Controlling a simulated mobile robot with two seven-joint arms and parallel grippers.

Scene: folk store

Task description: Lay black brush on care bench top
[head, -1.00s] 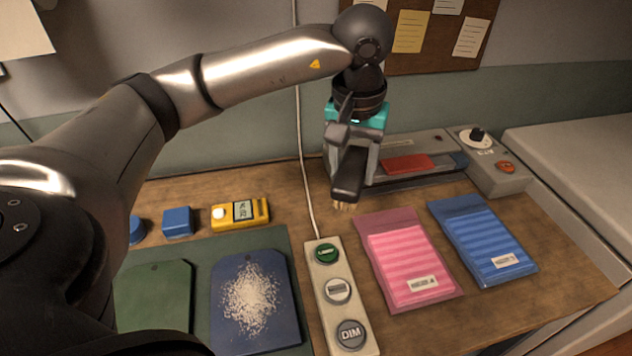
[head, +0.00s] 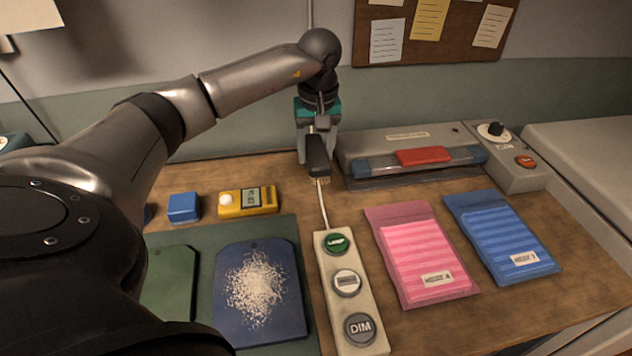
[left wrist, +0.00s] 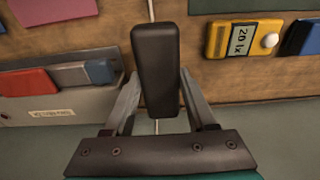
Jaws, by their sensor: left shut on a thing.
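The black brush (head: 317,156) is gripped in my left gripper (head: 317,140), with its pale bristles just showing at the lower end. In the left wrist view the black brush (left wrist: 155,65) sits between the two fingers of my left gripper (left wrist: 156,105). The wooden care bench top (head: 400,325) lies below. The brush is at the back of the bench, over the cable and left of the grey sealer; I cannot tell whether it touches the wood. My right gripper is not in view.
A grey sealer with a red handle (head: 422,156) stands to the right. A yellow meter (head: 248,201) and a blue block (head: 183,207) are to the left. A button strip (head: 335,268), pink packet (head: 420,255) and blue packet (head: 500,240) lie in front. A blue board (head: 285,325) holds white grains.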

